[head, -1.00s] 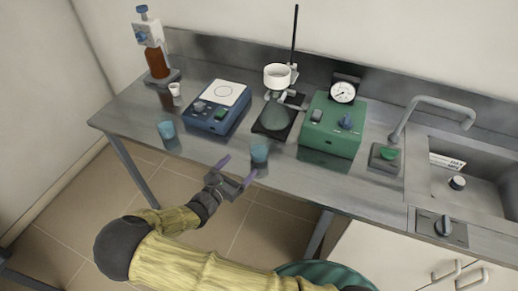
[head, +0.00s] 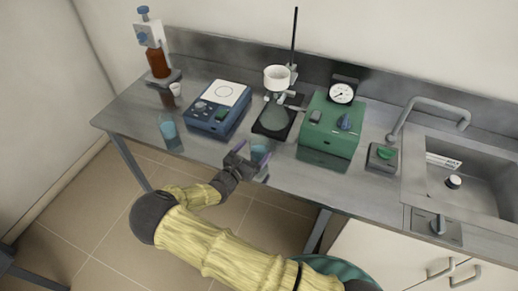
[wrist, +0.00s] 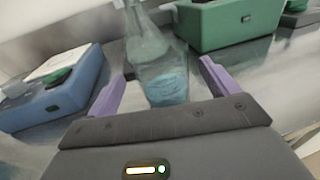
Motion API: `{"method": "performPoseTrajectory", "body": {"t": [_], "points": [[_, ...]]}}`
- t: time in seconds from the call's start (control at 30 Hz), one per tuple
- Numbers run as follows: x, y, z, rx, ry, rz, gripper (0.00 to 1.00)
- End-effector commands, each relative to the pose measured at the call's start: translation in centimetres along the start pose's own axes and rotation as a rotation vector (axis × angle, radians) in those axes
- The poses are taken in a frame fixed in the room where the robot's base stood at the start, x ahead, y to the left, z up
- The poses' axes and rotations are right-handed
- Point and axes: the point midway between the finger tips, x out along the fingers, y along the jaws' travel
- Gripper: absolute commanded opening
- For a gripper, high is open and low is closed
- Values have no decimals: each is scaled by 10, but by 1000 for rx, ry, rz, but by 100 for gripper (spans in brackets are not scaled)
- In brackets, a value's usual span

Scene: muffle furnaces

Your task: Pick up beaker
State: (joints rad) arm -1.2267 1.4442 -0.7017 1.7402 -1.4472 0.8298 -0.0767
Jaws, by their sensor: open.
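A clear beaker with blue contents (head: 260,152) stands near the front edge of the steel bench. In the wrist view the blue beaker (wrist: 167,90) shows between my two purple fingers, with a finger on each side and no clear contact. My gripper (head: 252,163) is open at the bench's front edge, close to this beaker; it also shows open in the wrist view (wrist: 162,72). A second similar beaker (head: 167,128) stands further left on the bench. The lower part of the near beaker is partly hidden by my gripper in the head view.
A glass flask (head: 274,117) on a stand base is just behind the near beaker. A blue device (head: 218,108) stands left of it and a green gauge box (head: 330,125) right. A sink (head: 465,180) lies far right. Bare bench (head: 205,148) lies between the beakers.

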Motion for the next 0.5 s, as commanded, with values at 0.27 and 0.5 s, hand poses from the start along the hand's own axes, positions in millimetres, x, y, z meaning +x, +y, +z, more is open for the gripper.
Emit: {"method": "performPoseTrajectory", "body": {"t": [0.27,0.5], "points": [[23,0,0,0,1,1,87],[22,0,0,1,1,0,87]]}}
